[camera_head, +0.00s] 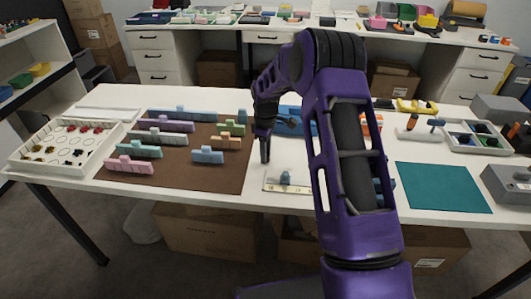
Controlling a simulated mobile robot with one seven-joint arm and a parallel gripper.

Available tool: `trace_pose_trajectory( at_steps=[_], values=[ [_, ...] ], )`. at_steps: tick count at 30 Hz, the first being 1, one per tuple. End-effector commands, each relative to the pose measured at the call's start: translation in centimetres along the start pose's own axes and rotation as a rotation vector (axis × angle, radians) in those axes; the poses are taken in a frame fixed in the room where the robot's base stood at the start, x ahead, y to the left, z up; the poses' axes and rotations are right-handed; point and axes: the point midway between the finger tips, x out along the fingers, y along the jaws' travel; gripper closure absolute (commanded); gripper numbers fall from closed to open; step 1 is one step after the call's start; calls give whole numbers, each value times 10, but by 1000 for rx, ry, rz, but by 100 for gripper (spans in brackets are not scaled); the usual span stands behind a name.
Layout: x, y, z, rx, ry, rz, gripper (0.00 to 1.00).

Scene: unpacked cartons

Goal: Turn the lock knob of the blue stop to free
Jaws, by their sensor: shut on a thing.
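A small grey-blue stop (285,179) sits on a pale ruled rail (276,188) near the front edge of the table, just left of my arm. Its lock knob is too small to read, so I cannot tell which way it is turned. My gripper (265,158) points down, with its tip above and a little left of the stop in the picture. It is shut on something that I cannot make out. A visible gap separates the tip from the stop in the picture. My arm hides the right part of the rail.
A brown mat (225,175) with several coloured blocks lies to the left, beside a white sorting tray (22,160). A blue object (290,112) lies behind my gripper. To the right are a bare teal mat (443,187), a grey tray (462,147) and grey boxes (508,187).

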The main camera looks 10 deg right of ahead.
Motion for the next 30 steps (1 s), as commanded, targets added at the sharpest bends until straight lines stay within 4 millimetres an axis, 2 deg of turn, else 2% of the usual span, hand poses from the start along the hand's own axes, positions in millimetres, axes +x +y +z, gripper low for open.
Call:
trace_pose_trajectory(
  at_steps=[3, 4, 8, 16, 20, 23, 30],
  values=[
    [-1, 0, 0, -1, 0, 2, 100],
    [-1, 0, 0, -1, 0, 2, 61],
    [0, 0, 0, 0, 0, 1, 37],
    [0, 0, 0, 1, 0, 1, 36],
    [-7, 0, 0, 1, 0, 1, 36],
    [-21, 1, 0, 1, 1, 3, 36],
    [-79, 1, 0, 2, 3, 4, 36]
  ],
)
